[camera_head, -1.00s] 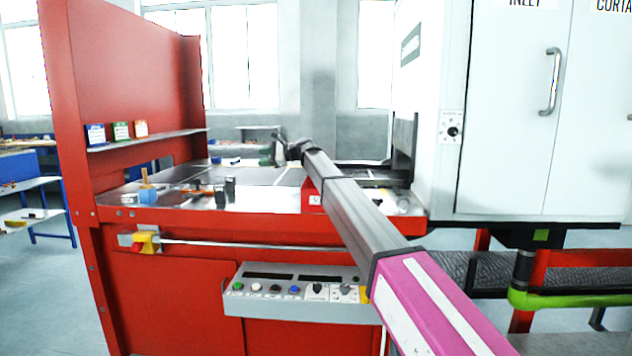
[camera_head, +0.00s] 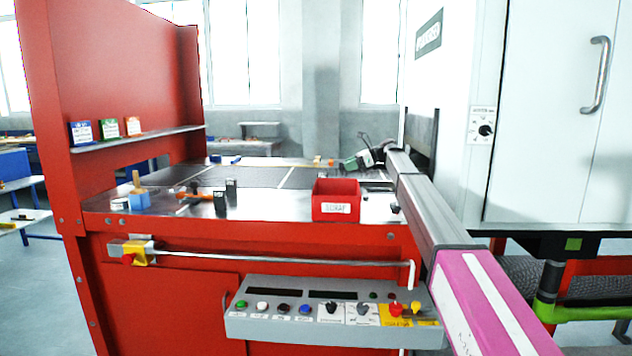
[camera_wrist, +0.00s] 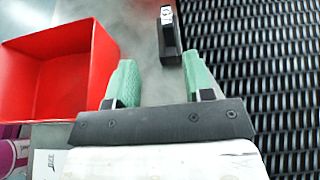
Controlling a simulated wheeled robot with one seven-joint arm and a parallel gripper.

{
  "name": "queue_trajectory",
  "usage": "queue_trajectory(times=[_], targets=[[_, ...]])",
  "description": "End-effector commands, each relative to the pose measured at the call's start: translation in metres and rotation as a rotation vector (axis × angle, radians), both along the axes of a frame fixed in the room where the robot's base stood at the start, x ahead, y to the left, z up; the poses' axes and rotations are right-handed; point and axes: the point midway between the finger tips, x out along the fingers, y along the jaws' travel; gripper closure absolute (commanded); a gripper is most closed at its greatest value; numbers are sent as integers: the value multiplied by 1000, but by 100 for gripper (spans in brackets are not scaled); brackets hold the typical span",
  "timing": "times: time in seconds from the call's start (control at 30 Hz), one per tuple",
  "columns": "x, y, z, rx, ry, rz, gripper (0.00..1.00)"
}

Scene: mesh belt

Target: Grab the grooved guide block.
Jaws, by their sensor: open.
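My gripper (camera_head: 354,163) is over the back right of the work table in the head view. In the wrist view, my gripper's (camera_wrist: 160,62) two green fingers are apart with nothing between them. A dark, narrow block (camera_wrist: 171,45) with a white mark on top lies beyond the fingertips, nearer the right finger; it looks like the grooved guide block, but I cannot make out its groove clearly. I cannot pick out this block in the head view. Two dark upright blocks, one front (camera_head: 219,202) and one behind (camera_head: 231,190), stand left of the red bin.
The red scrap bin (camera_head: 336,188) stands near the table's front edge; it is left of my fingers in the wrist view (camera_wrist: 60,85). Dark woven mesh (camera_wrist: 260,70) lies to the right. A white cabinet (camera_head: 540,120) closes off the right side, a red panel (camera_head: 120,70) the left.

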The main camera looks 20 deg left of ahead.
Motion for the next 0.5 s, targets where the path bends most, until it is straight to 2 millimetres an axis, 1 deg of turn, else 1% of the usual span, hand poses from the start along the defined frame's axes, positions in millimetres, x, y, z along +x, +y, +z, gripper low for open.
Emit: queue_trajectory(times=[0.07, 0.17, 0.5], targets=[[1, -4, -2, -6, 10, -2, 52], [0, -1, -4, -10, 14, -2, 52], [-9, 40, -22, -9, 13, -3, 52]])
